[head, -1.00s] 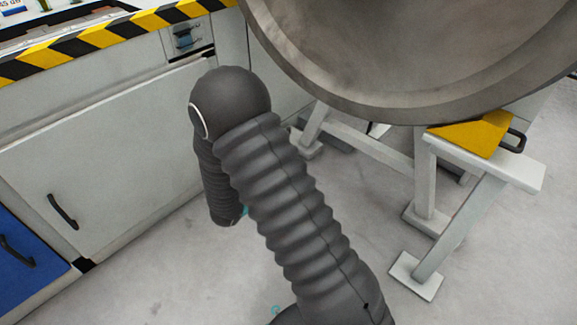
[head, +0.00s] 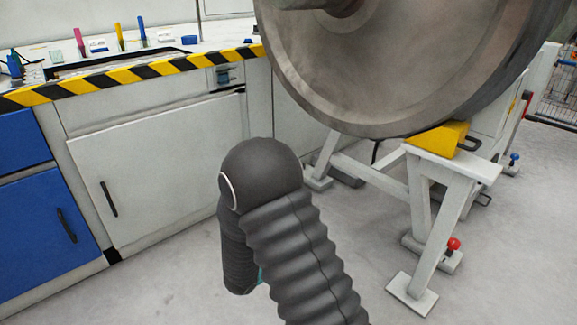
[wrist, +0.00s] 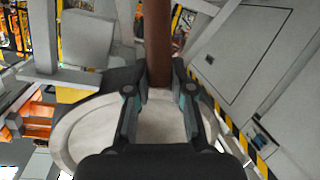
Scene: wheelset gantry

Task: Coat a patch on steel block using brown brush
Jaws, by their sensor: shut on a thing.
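My gripper (wrist: 158,95) shows in the wrist view, with its two fingers shut on a brown brush (wrist: 158,42). Only the brush's long brown shaft shows, running from between the fingers to the top edge; its bristles cannot be made out. In the head view my gripper is hidden behind my dark ribbed arm. I cannot pick out the steel block in either view.
A large steel wheel (head: 390,70) rests by a yellow wedge (head: 437,138) on a white stand (head: 425,195). At left is a workbench with a striped edge (head: 130,75), holding pink (head: 79,42), yellow (head: 119,37) and blue (head: 141,32) upright handles. The floor at front left is clear.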

